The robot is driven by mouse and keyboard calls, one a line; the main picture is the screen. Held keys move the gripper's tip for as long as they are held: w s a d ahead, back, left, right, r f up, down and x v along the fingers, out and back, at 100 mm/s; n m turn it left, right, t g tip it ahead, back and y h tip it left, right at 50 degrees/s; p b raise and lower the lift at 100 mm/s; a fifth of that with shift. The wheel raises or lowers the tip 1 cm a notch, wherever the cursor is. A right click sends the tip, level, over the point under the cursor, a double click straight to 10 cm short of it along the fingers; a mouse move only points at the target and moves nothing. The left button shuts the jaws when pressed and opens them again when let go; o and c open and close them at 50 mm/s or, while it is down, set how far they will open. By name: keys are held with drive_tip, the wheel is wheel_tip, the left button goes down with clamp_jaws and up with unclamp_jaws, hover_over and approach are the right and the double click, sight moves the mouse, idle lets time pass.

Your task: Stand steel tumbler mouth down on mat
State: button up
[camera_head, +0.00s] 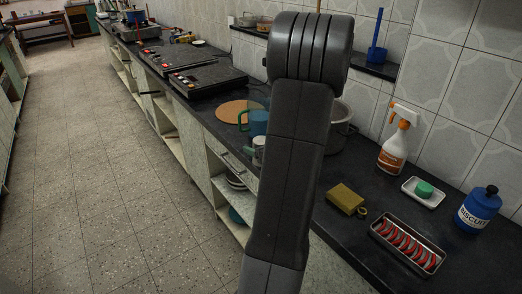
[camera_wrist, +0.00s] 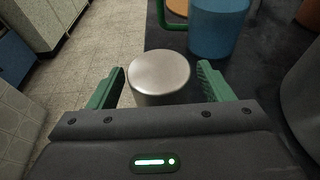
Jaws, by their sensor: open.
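The steel tumbler (camera_wrist: 159,74) stands upright on the dark counter in the wrist view. A flat, closed grey disc is its upper end, so it looks mouth down. My gripper (camera_wrist: 160,88) is open, with one green finger on each side of the tumbler and gaps showing.
A blue mug (camera_head: 257,123) with a green handle stands between tumbler and mat, close to both. A grey pot (camera_head: 341,122) is behind my arm. A spray bottle (camera_head: 393,150), sponge (camera_head: 345,198) and tray of red slices (camera_head: 408,243) are at the right. The counter's front edge is near the tumbler.

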drive_tip(key=c, duration=1.1)
drive_tip(key=shift+c, duration=0.2)
drive_tip(key=shift+r, duration=0.15)
